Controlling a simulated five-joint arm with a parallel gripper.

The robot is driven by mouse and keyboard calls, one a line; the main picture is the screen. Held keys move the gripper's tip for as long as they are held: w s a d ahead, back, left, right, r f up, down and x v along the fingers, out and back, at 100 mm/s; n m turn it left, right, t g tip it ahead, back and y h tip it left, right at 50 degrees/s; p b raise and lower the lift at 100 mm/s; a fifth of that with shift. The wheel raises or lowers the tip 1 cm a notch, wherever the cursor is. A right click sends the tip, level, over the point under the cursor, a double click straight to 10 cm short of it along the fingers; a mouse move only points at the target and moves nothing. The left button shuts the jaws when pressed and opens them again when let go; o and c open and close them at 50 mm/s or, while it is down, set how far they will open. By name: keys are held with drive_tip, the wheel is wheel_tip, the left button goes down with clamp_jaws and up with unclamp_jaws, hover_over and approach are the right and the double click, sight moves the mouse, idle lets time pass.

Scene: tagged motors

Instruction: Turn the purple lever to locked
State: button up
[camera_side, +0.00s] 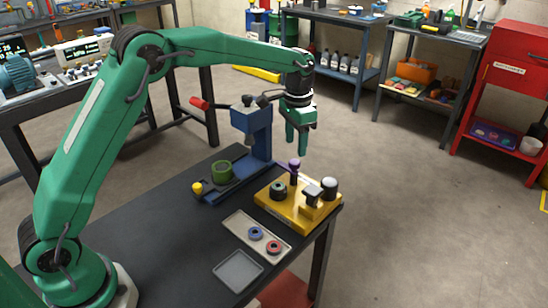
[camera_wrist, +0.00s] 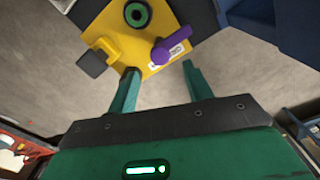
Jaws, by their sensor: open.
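The purple lever (camera_wrist: 171,46) is mounted on a yellow base (camera_wrist: 128,37), beside a small white label, in the wrist view. In the side view the lever (camera_side: 294,167) stands up at the back of the yellow base (camera_side: 276,206). My gripper (camera_side: 298,150) hangs above and behind the lever, pointing down. In the wrist view its green fingers (camera_wrist: 158,80) are spread with nothing between them, and the lever lies just beyond the tips. The label's writing is too small to read.
A green-ringed round part (camera_wrist: 138,13) and a dark block (camera_wrist: 92,63) sit on the base. A blue drill-press-like stand (camera_side: 254,135) is close to my gripper's left. A tray (camera_side: 240,229) holds blue and red rings; an empty grey tray (camera_side: 238,270) lies in front.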

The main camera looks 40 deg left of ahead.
sight(295, 162)
drive_tip(key=shift+f, duration=2.85)
drive_tip(key=c, duration=1)
